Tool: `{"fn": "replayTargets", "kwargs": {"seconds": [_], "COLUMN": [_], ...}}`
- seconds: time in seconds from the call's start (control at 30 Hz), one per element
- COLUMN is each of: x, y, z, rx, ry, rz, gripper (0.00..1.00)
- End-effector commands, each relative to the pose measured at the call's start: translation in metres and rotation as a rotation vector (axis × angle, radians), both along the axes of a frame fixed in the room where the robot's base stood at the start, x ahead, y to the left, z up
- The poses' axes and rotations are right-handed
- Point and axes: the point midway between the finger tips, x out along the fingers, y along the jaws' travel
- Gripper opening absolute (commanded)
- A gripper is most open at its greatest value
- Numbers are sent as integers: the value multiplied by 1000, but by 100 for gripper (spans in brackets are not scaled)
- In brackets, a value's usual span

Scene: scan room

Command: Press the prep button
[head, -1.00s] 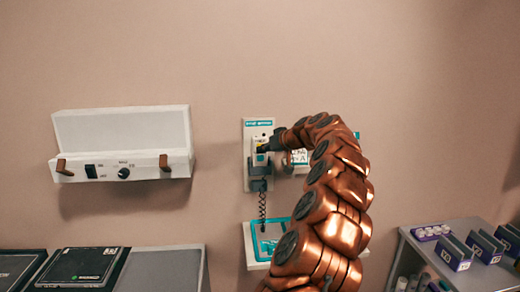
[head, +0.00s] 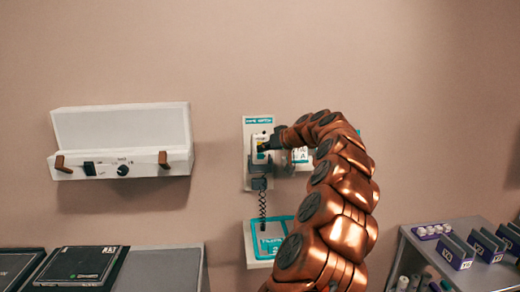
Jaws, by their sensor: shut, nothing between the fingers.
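A white wall unit with a teal label strip (head: 259,120) hangs in the middle of the wall in the head view. My gripper (head: 266,146) is shut and empty at the front of the handset, reached by my copper arm from the lower right. The gripper covers part of the handset. I cannot make out the prep button itself or tell whether the fingertips touch it.
A white wall box with a knob (head: 123,170) and brown hooks is at left. A teal-edged holder (head: 262,240) is below the handset. Dark flat panels (head: 82,266) lie at lower left. A grey shelf (head: 425,250) with purple-labelled boxes (head: 455,251) stands at right.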

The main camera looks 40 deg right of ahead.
Motion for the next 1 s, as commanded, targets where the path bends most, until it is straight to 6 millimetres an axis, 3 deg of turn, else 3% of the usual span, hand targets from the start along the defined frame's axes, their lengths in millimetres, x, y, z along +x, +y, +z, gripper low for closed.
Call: {"fn": "replayTargets", "kwargs": {"seconds": [0.53,1.0], "x": [-7,-35], "y": [5,27], "z": [0,-1], "rx": [-1,-2], "ry": [-2,-3], "rz": [0,0], "gripper": [0,0]}}
